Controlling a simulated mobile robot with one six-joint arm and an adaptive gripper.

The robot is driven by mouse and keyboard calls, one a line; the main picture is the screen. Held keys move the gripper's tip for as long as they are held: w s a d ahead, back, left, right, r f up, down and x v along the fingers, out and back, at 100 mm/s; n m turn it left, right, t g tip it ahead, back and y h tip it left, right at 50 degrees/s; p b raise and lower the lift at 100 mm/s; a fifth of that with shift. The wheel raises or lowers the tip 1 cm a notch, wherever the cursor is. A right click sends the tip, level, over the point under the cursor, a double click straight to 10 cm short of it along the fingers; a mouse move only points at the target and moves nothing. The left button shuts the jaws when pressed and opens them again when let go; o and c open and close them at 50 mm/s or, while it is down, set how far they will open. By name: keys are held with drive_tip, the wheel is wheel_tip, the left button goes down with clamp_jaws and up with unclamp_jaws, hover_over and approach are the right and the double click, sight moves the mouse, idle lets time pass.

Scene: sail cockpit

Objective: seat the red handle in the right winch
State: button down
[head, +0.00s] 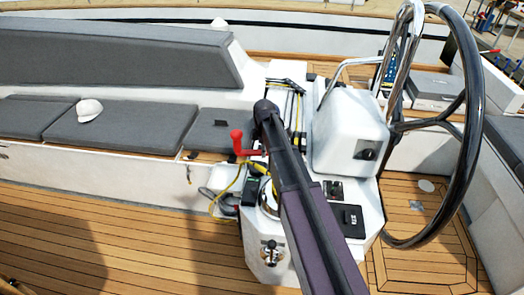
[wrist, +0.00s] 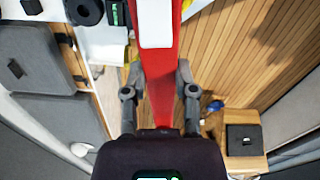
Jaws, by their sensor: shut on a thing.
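The red handle (wrist: 160,85) lies between the two fingers of my gripper (wrist: 158,72) in the wrist view, which are shut on it. It runs up out of the top of that view and has a bright white patch. In the head view the red handle (head: 238,146) shows its upright knob and part of its level bar left of my arm; my arm hides the rest and the gripper. A shiny round metal piece (head: 267,196), perhaps a winch, is partly hidden behind my arm. A black round top (wrist: 85,10) shows in the wrist view; I cannot tell which winch it is.
A white console (head: 350,130) and a large black steering wheel (head: 474,100) stand to the right. Yellow and dark ropes (head: 228,192) hang by the side. Grey cushions (head: 125,125) with a white cap (head: 89,110) line the bench. The wooden deck (head: 120,235) at lower left is clear.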

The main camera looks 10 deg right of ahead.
drive_tip(key=shift+f+b, duration=1.75)
idle(1.3)
drive_tip(key=shift+c, duration=1.6)
unclamp_jaws()
drive_tip(key=shift+o, duration=0.2)
drive_tip(key=shift+o, duration=1.4)
drive_tip(key=shift+s+r, duration=0.1)
drive_tip(key=shift+r, duration=0.05)
drive_tip(key=shift+r+p, duration=4.4)
drive_tip(key=shift+p, duration=0.15)
